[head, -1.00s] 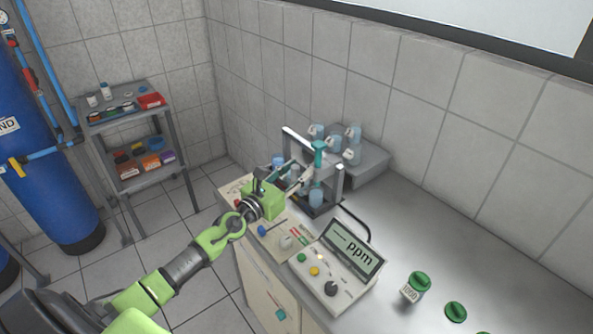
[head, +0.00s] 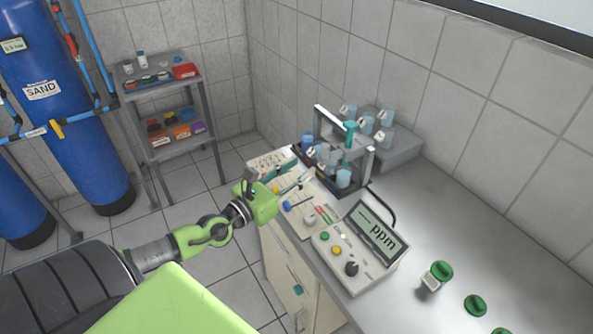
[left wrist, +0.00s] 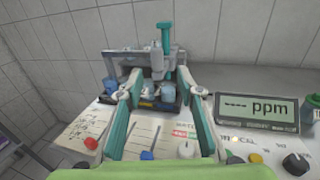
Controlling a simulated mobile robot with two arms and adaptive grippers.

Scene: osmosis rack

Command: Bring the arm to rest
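My left gripper (head: 286,182) is at the front edge of the bench, over the pale panel and papers, just short of the rack. In the left wrist view its two fingers (left wrist: 162,92) are spread with nothing between them, so it is open and empty. The rack (head: 362,172) with a grey frame, a teal-topped upright part and several small jars stands beyond the fingers, apart from them in the head view. The left arm reaches in from the left, over the floor. My right gripper is in neither view.
A ppm meter (head: 358,250) stands right of the gripper. A green-lidded jar (head: 436,277) and loose green lids (head: 475,305) lie further right. A grey shelf (head: 163,85) and blue tanks (head: 62,110) stand at the left. The floor between shelf and bench is clear.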

